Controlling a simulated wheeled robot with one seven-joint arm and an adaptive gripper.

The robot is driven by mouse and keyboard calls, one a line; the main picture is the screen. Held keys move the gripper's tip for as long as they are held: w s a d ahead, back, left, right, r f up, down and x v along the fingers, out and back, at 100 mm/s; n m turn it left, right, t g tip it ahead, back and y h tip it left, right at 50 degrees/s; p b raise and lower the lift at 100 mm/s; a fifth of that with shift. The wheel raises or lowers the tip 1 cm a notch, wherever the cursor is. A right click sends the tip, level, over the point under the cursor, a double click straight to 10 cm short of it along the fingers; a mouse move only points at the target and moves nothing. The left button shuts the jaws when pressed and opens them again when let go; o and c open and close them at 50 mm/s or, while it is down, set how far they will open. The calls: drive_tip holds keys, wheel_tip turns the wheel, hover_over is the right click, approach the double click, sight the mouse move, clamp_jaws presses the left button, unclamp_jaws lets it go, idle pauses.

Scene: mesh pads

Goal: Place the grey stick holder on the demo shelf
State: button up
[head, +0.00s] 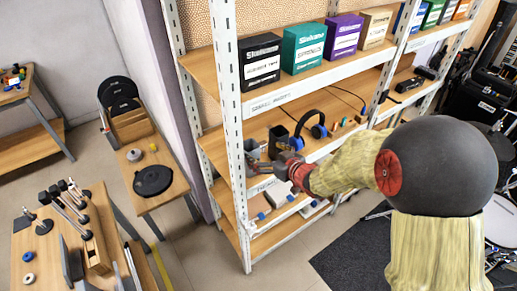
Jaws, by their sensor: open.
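A dark grey upright holder (278,137) stands on the middle wooden shelf board (222,150) of the white metal rack, left of the blue-and-black headphones. It looks like the grey stick holder. A second small grey piece (251,147) shows just left of it, beside the rack's front post; I cannot tell whether it is a separate thing. My gripper (262,167) reaches in from the right, at the shelf's front edge, just below and in front of the holder. Its jaws are open. The fingertips are small and partly merge with the grey pieces, so contact cannot be told.
Headphones (310,125) stand close to the right of the holder. Coloured boxes (303,46) line the shelf above. The white front post (232,120) is just left of my gripper. Wooden tables with a black disc (153,181) and several stick-like parts stand at left, across open floor.

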drive_tip(key=s+d+r+m+h, duration=0.2)
drive_tip(key=s+d+r+h, duration=0.3)
drive_tip(key=d, duration=0.3)
drive_tip(key=s+d+r+m+h, duration=0.2)
drive_tip(key=s+d+r, duration=0.3)
drive_tip(key=d+r, duration=0.3)
drive_tip(key=s+r+m+g, duration=0.2)
drive_tip(key=s+g, duration=0.3)
drive_tip(key=s, duration=1.9)
drive_tip(key=shift+d+r+m+g+h+p, duration=0.3)
drive_tip(key=shift+r+m+p, duration=0.1)
drive_tip(key=shift+r, duration=0.3)
drive_tip(key=shift+s, duration=0.1)
